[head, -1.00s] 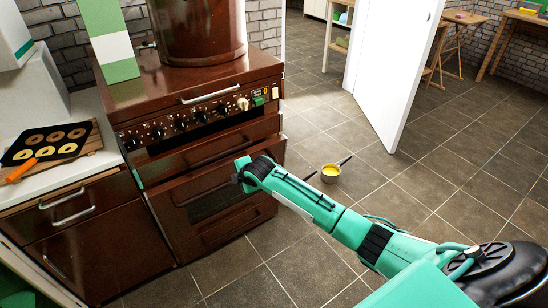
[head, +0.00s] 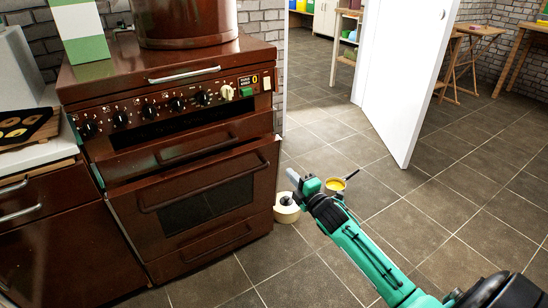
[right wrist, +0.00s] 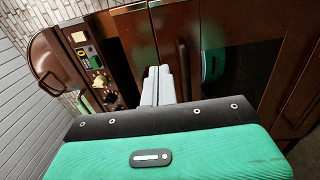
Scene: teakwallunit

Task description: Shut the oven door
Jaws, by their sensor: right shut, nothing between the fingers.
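The brown oven door (head: 160,225) with its dark window and bar handle is on the front of the stove (head: 90,95). Its top edge stands out a little from the stove body, so it looks slightly ajar. My right gripper (head: 293,176) is just right of the door in the head view, apart from it in the picture, with its grey fingers together and empty. In the right wrist view the shut fingers (right wrist: 158,85) point toward the stove front, with the door's handle (right wrist: 183,70) and dark window (right wrist: 240,75) just beyond. My left gripper is not in view.
A cream roll (head: 286,209) and a pan with yellow contents (head: 338,185) are on the tiled floor right of the stove. A white door (head: 405,80) stands open behind. A counter with drawers (head: 30,200) adjoins the stove's left. Floor at right is mostly clear.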

